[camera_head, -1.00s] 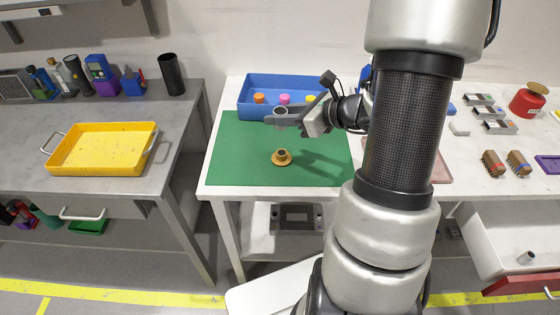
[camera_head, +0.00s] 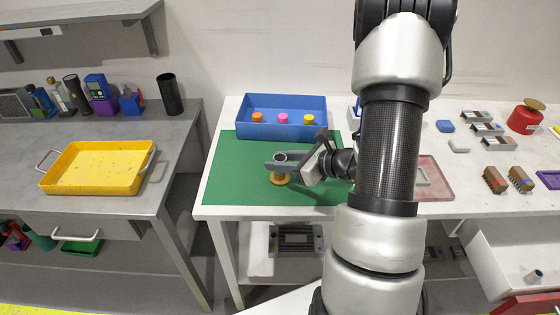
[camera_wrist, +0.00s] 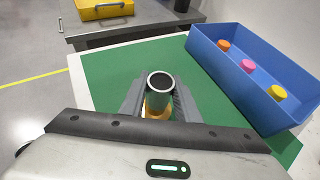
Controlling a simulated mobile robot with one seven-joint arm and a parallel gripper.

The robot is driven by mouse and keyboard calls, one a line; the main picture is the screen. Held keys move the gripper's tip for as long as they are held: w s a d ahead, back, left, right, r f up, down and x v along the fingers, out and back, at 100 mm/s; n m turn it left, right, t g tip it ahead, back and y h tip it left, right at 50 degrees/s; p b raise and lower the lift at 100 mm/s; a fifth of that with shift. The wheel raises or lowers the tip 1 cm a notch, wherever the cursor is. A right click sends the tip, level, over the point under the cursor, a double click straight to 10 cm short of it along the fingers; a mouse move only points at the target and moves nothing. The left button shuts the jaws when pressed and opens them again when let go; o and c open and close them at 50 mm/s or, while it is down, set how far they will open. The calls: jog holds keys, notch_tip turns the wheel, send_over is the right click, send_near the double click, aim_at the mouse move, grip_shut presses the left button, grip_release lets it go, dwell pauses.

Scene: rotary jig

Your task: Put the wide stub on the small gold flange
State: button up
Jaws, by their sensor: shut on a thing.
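My gripper (camera_head: 281,162) is shut on the wide stub (camera_head: 280,157), a short grey tube with an open top. The stub also shows upright between the fingers in the wrist view (camera_wrist: 160,84). The small gold flange (camera_head: 280,179) is on the green mat, directly below the stub in the head view. In the wrist view a bit of gold (camera_wrist: 157,113) shows at the stub's lower end. The gripper hides most of the flange and the stub's lower part, so I cannot tell whether the two touch.
A blue bin (camera_head: 283,131) with orange, pink and yellow pegs stands behind the green mat (camera_head: 232,170). A yellow tray (camera_head: 97,168) lies on the left bench. Brushes (camera_head: 520,180) and small grey parts are on the table's right. The mat's left part is clear.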

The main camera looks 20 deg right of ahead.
jog(key=shift+f, duration=0.2)
jog(key=o, duration=1)
jog(key=shift+o, duration=0.2)
jog(key=shift+s+d+r, duration=0.1)
jog(key=shift+d+r, duration=0.05)
jog(key=shift+r, duration=0.2)
jog(key=p+v, duration=0.1)
jog(key=v, duration=1)
jog(key=shift+s+d, duration=0.15)
jog(key=shift+s, duration=0.1)
jog(key=shift+r, duration=0.1)
